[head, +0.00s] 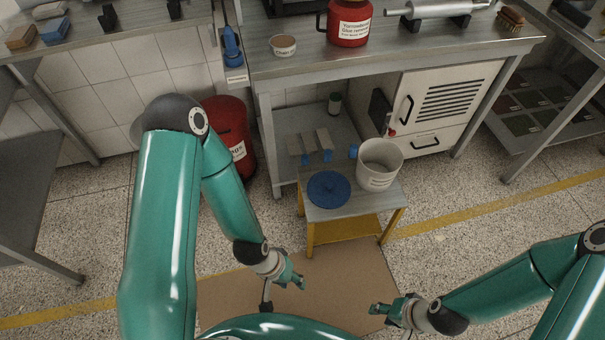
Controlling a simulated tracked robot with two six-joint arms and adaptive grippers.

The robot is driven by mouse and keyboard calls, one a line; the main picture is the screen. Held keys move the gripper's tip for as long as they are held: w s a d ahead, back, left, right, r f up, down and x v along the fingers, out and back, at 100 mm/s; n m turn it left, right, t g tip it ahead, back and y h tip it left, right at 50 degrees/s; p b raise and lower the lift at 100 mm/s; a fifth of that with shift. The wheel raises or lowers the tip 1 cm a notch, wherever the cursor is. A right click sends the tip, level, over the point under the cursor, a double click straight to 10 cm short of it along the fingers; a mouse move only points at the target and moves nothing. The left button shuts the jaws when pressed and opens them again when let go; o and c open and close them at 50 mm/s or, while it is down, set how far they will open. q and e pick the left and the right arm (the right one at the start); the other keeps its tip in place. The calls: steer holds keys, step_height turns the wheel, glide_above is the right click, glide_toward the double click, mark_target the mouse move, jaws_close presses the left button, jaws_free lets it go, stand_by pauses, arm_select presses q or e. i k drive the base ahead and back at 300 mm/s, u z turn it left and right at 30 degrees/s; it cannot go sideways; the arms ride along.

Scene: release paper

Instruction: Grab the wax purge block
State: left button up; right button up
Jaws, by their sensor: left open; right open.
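No label names the wax purge block, so I cannot tell for sure which thing it is. A tan block (21,37) and a blue block (55,30) lie side by side on the left workbench, at the far upper left; either could be it. My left gripper (297,283) is open and empty, low in front of the small yellow-legged stand. My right gripper (377,308) is open and empty, further right over the brown floor mat. Both grippers are far from the blocks.
The stand (335,211) carries a blue round lid (328,189) and a white bucket (380,164). A red can (349,22), a small tub (283,46) and a brush (510,19) are on the middle bench. A red drum (229,135) is by the wall.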

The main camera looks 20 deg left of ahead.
mark_target(305, 158)
steer(key=k, duration=0.95)
steer(key=u, duration=0.5)
steer(key=i, duration=0.85)
steer(key=u, duration=0.8)
steer(key=i, duration=1.45)
steer(key=z, duration=0.3)
